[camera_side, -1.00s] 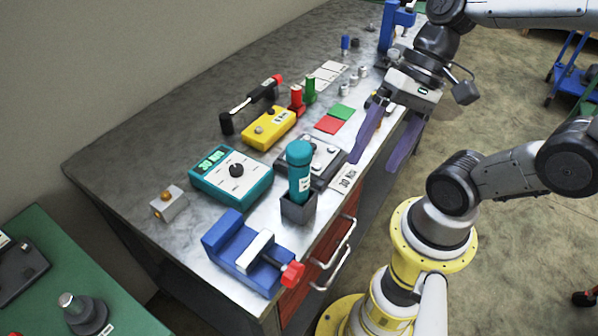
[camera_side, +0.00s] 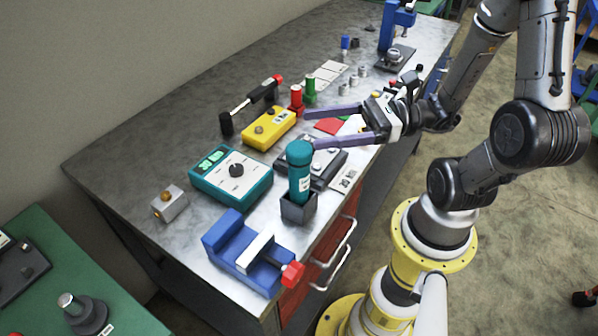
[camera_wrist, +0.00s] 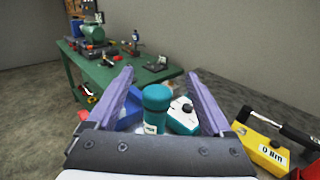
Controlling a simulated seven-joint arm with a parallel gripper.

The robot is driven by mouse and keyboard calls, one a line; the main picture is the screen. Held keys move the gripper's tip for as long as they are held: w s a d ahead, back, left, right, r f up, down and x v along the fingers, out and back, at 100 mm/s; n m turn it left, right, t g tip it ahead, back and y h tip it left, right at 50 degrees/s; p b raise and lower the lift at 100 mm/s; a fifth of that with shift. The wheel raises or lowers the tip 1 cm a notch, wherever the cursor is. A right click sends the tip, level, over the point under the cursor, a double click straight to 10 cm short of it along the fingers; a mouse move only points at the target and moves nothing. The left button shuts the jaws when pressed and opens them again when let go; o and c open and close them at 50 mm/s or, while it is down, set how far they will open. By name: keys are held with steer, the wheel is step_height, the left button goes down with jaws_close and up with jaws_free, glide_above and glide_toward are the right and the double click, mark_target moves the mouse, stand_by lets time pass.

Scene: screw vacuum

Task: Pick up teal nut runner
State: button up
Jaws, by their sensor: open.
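The teal nut runner (camera_side: 300,175) is a cylinder with a rounded cap and a pale label. It stands upright in a dark grey square holder (camera_side: 298,208) near the front edge of the bench. My gripper (camera_side: 310,127) is open, with long purple fingers lying roughly level and pointing left, behind the nut runner in the side view. In the wrist view the nut runner (camera_wrist: 156,108) appears between the two open fingers (camera_wrist: 160,82), ahead of them. Nothing is held. The wrist view hides the holder behind the gripper body.
A blue vise (camera_side: 245,252) stands in front of the holder, and a teal meter (camera_side: 231,177) to its left. A yellow box (camera_side: 269,129), red and green cylinders (camera_side: 310,90) and a dark device (camera_side: 325,168) are close to the fingers. Bare bench lies at left.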

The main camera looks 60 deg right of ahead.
glide_toward(299, 183)
steer(key=w+a+r, duration=0.1)
steer(key=w+a, duration=0.1)
steer(key=w, duration=0.3)
steer(key=x, duration=0.7)
steer(key=shift+w+a+f, duration=0.15)
steer(key=shift+a+f, duration=0.05)
steer(key=shift+a, duration=0.05)
jaws_close()
stand_by(0.4)
